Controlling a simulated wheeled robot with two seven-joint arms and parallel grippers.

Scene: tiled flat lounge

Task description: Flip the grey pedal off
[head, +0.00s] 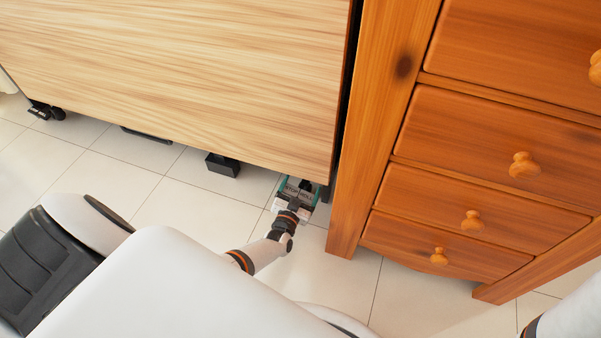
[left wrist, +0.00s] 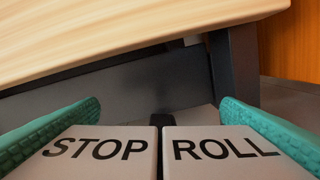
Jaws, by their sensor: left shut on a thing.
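The grey pedal (left wrist: 103,160) shows close up in the left wrist view, with one half marked STOP and the other marked ROLL (left wrist: 228,160). A dark slot separates the halves. My left gripper (head: 297,188) is low by the floor under the right end of the wood-panelled furniture (head: 170,70). Its teal fingers (left wrist: 160,125) stand on both sides of the pedal, and it is shut on it. In the head view the gripper largely covers the pedal. My right gripper is out of view; only part of that arm shows at the lower right corner.
An orange wooden drawer chest (head: 345,150) stands close to the right of my left gripper. A black box-like part (head: 222,165) and a dark castor (head: 45,111) sit under the panel's lower edge. A dark leg (left wrist: 233,65) rises behind the pedal. Tiled floor lies open in front.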

